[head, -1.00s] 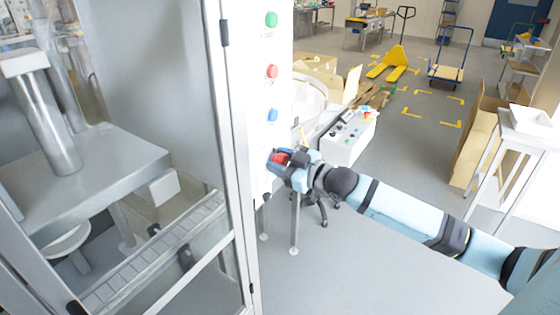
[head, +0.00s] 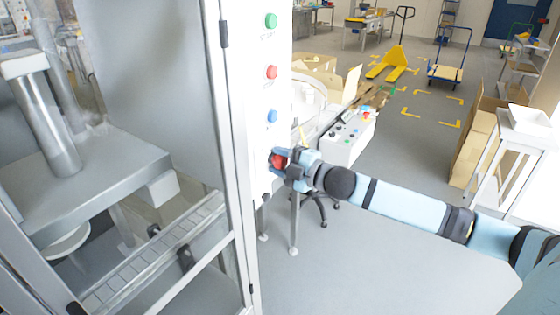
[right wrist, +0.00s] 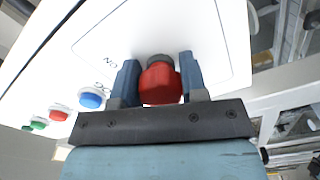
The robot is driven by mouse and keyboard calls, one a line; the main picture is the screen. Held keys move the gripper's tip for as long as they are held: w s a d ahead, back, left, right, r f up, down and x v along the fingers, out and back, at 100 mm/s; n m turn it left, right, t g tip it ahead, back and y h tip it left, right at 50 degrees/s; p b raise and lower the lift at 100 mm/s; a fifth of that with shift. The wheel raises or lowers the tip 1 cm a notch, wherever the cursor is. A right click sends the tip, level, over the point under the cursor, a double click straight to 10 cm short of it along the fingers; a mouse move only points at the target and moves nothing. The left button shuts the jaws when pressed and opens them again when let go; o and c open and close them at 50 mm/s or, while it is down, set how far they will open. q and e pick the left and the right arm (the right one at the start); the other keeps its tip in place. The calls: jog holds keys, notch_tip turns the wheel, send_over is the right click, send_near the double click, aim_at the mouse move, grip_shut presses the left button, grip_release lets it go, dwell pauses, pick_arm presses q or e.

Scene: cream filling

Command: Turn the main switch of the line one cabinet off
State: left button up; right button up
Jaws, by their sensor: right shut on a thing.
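The white cabinet panel (head: 268,95) stands upright beside the glass-sided machine. The red main switch knob (right wrist: 160,84) sits on a dark round base low on this panel, and it also shows in the head view (head: 279,161). My right gripper (right wrist: 158,82) is shut on the red knob, one blue finger on each side of it. In the head view the gripper (head: 280,160) reaches the panel from the right. The printed marks beside the knob show partly in the wrist view; the fingers hide some of them. My left gripper is not in view.
Green (head: 271,20), red (head: 271,72) and blue (head: 272,116) buttons sit above the switch on the panel. The glass-sided machine (head: 140,150) fills the left. A white control box (head: 349,137) stands behind my arm. Open grey floor lies to the right.

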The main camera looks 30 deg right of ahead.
jog(key=shift+n, duration=0.6)
jog(key=o, duration=0.9)
jog(key=shift+s+d+f, duration=0.1)
jog(key=shift+s+d, duration=0.05)
jog(key=shift+s, duration=0.1)
jog(key=b+v, duration=0.3)
jog(key=v, duration=1)
jog(key=shift+s, duration=0.1)
